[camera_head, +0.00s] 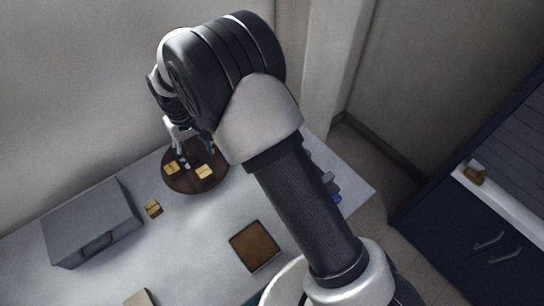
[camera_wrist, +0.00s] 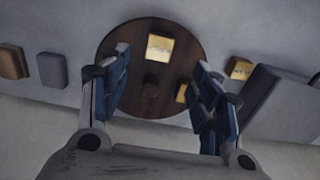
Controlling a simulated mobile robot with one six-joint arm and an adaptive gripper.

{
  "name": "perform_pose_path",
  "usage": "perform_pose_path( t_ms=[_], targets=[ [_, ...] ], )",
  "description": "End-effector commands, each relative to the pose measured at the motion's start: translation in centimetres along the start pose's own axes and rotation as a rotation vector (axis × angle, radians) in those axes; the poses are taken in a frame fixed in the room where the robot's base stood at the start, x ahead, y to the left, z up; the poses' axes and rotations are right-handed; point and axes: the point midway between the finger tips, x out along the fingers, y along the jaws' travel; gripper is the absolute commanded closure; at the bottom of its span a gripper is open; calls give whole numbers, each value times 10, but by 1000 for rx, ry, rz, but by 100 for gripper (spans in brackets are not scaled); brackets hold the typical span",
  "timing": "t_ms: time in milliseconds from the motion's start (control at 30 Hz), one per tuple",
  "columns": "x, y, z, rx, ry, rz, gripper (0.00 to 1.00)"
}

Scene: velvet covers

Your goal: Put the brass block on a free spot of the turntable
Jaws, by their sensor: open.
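The round dark brown turntable (camera_head: 190,186) stands at the back of the grey table and fills the middle of the wrist view (camera_wrist: 135,98). Two brass-coloured blocks lie on it: one on the left (camera_head: 172,168) and one nearer the front (camera_head: 204,171). A third brass-coloured block (camera_head: 152,209) lies on the table between the turntable and the grey box; it also shows in the wrist view (camera_wrist: 239,68). My gripper (camera_head: 198,156) is over the turntable, its fingers apart with nothing between them. In the wrist view, one finger partly hides a block on the turntable (camera_wrist: 181,92).
A grey box (camera_head: 90,222) with a handle stands on the left of the table. A square brown-topped tray (camera_head: 255,246) lies nearer the front. Grey and blue items (camera_head: 333,188) are partly behind my arm.

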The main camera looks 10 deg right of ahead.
Motion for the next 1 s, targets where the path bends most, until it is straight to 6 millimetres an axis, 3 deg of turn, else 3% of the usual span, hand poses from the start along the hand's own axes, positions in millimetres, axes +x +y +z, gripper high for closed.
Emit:
perform_pose_path(
  t_ms=[167, 367, 500, 700, 833, 1000],
  targets=[
    [-20, 9, 4, 16, 18, 0, 42],
    [-97, 46, 38, 85, 83, 2, 42],
    [-150, 72, 80, 142, 133, 7, 42],
    [-206, 98, 152, 223, 204, 21, 42],
    [-229, 108, 202, 276, 252, 33, 42],
    [-243, 112, 267, 344, 311, 53, 42]
  ],
)
